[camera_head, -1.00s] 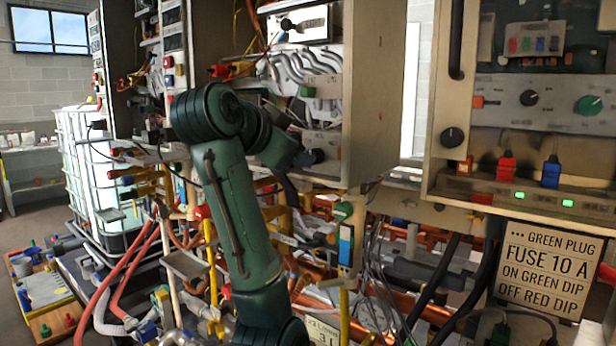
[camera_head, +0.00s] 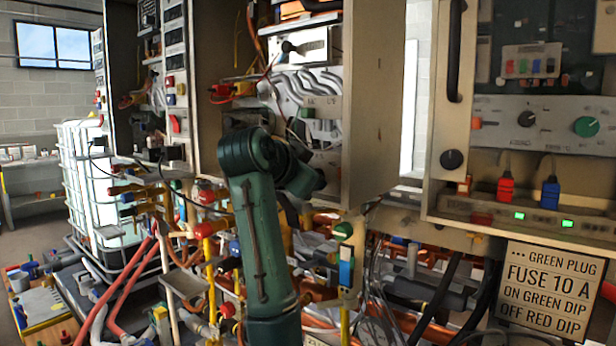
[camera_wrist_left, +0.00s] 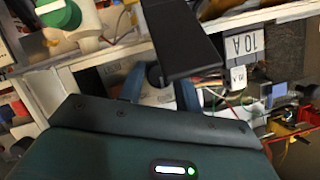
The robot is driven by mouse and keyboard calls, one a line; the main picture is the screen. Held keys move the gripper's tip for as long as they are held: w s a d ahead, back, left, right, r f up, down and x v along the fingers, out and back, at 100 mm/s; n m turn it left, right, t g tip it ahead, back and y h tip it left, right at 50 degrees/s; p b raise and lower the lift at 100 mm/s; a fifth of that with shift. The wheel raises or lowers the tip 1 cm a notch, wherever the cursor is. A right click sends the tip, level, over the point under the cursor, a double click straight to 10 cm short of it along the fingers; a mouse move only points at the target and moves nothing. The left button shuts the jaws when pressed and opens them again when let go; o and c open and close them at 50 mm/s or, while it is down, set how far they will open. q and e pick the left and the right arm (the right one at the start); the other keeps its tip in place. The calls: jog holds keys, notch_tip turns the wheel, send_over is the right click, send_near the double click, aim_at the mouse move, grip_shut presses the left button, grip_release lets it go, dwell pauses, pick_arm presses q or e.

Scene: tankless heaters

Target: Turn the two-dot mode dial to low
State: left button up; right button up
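The middle cabinet's lower grey panel (camera_head: 326,163) shows partly beside my left forearm. The dark dial on that panel is hidden behind the arm in the head view, and no two-dot mark is readable. My left gripper's fingers are hidden in the head view. In the left wrist view my left gripper (camera_wrist_left: 160,92) shows two bluish fingers standing apart. A small dark round part (camera_wrist_left: 154,75) shows between them, with gaps at its sides; I cannot tell whether it is the dial. My right gripper is not in view.
The right cabinet (camera_head: 433,110) has a black dial (camera_head: 452,160), a green knob (camera_head: 586,126) and red and blue plugs. A fuse sign (camera_head: 548,290) hangs below. Pipes and valves crowd the space under the middle cabinet. A black slab (camera_wrist_left: 182,38) passes close above the left gripper.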

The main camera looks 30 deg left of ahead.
pick_arm(q)
jog(key=c, duration=0.6)
jog(key=shift+o, duration=0.2)
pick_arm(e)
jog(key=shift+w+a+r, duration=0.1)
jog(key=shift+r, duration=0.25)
